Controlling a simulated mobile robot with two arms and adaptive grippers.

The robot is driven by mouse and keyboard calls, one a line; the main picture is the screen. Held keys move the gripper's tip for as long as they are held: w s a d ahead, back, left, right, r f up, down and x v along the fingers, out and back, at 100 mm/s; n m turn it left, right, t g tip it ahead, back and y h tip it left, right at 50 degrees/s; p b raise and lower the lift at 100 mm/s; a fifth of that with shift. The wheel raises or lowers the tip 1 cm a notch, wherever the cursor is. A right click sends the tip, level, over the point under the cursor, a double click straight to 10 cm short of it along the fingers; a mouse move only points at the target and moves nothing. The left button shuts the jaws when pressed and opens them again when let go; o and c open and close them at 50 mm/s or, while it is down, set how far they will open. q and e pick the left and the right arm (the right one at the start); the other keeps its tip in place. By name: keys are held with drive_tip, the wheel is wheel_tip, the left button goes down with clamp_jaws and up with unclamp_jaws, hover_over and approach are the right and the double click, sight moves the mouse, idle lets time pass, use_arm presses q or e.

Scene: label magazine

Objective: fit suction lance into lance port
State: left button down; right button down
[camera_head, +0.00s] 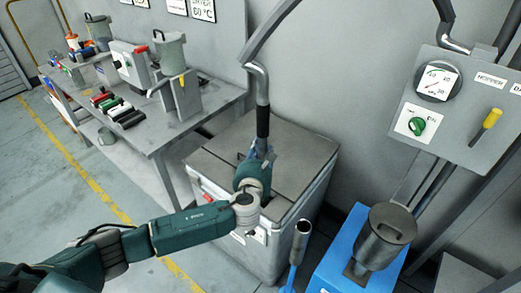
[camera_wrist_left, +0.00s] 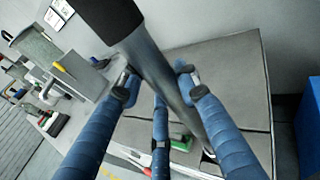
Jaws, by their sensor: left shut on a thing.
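The suction lance (camera_head: 262,92) is a bent grey metal pipe with a black sleeve, standing roughly upright over the grey box, a hose rising from its top. My left gripper (camera_head: 260,152) is shut on it below the sleeve. In the left wrist view, the blue fingers of my left gripper (camera_wrist_left: 157,82) close around the metal tube of the lance (camera_wrist_left: 165,80), which slants down towards the box lid. I cannot tell whether its lower end touches the lid or enters an opening. The lance port is not clearly identifiable; my gripper and arm hide part of the lid. My right gripper is not in view.
The grey box (camera_head: 308,158) has a flat lid with a dark seam. An open-topped metal tube (camera_head: 302,229) stands in front of it, beside a blue stand with a grey hopper (camera_head: 385,238). A gauge panel (camera_head: 460,105) hangs at right. A cluttered workbench (camera_head: 185,122) stands left.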

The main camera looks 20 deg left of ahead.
use_arm(q)
wheel_tip(320, 180, down, 17)
drive_tip(key=b, duration=1.1)
drive_tip(key=shift+r+b, duration=0.2)
drive_tip(key=shift+b, duration=0.15)
idle(4.7)
drive_tip(key=c, duration=1.2)
unclamp_jaws()
drive_tip(key=v, duration=1.2)
